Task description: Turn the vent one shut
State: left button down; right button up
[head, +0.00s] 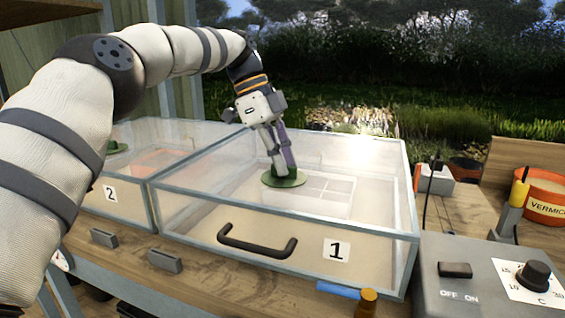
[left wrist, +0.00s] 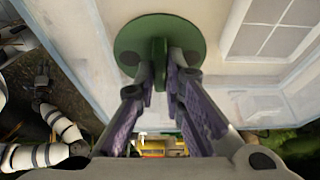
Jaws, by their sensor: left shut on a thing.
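The vent on box 1 is a green disc (head: 284,178) with a raised grip, set on the clear lid of the box marked 1 (head: 318,264). My left gripper (head: 281,170) comes down on it from above and is shut on its grip. In the left wrist view the green disc (left wrist: 131,42) shows with its upright grip between the two fingertips (left wrist: 160,70). A dark spot shows on the disc beside the grip. I cannot tell from these views how far the vent is turned. My right gripper is not in view.
Box 2 (head: 112,192) stands to the left with its own green vent (head: 117,147). A black handle (head: 257,246) is on box 1's front. A grey control box (head: 490,275) with switch and dial, a blue-handled tool (head: 338,290) and an orange pot (head: 545,190) are at the right.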

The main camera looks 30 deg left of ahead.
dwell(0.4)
pick_arm(q)
jog(key=c, duration=1.7)
grip_release()
